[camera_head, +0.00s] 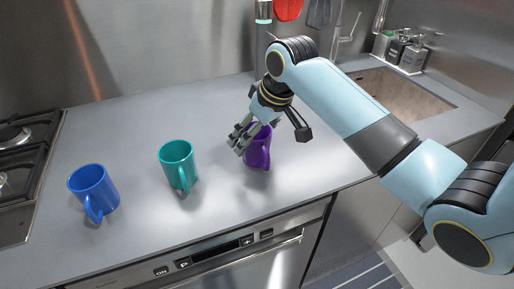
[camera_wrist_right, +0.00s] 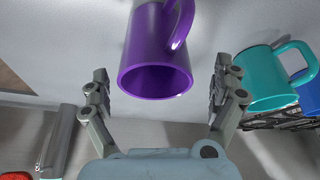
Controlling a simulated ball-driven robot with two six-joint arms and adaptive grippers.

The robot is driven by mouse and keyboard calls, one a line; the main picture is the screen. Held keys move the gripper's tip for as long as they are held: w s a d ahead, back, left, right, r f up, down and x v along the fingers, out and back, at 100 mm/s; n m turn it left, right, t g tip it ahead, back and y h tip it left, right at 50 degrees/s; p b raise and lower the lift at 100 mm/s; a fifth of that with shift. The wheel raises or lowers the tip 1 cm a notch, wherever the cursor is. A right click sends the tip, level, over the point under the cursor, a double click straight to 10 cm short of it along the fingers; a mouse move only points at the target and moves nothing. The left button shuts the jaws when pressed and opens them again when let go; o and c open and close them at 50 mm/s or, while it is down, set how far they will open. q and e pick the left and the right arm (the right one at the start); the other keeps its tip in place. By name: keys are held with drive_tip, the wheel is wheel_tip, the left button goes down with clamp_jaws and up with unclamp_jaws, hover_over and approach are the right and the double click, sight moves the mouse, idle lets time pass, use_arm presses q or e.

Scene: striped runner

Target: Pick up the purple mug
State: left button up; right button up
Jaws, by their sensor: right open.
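The purple mug (camera_head: 258,150) stands upright on the grey counter, to the right of the teal mug. My right gripper (camera_head: 268,140) is over it from behind and above, and its fingers partly hide the mug's upper part. In the right wrist view the purple mug (camera_wrist_right: 157,62) lies between the two spread fingers, its open rim toward my palm. The right gripper (camera_wrist_right: 162,92) is open, with a gap showing on both sides of the mug. The mug's handle faces the counter's front edge. My left gripper is not in view.
A teal mug (camera_head: 178,165) and a blue mug (camera_head: 94,191) stand to the left on the counter (camera_head: 130,235). A stove (camera_head: 22,165) is at the far left. A sink (camera_head: 398,97) and soap dispensers (camera_head: 398,47) are at the back right.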

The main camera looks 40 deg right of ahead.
drive_tip(key=x, duration=0.4)
drive_tip(key=shift+d+f, duration=0.15)
drive_tip(key=shift+d, duration=0.1)
drive_tip(key=c, duration=1.4)
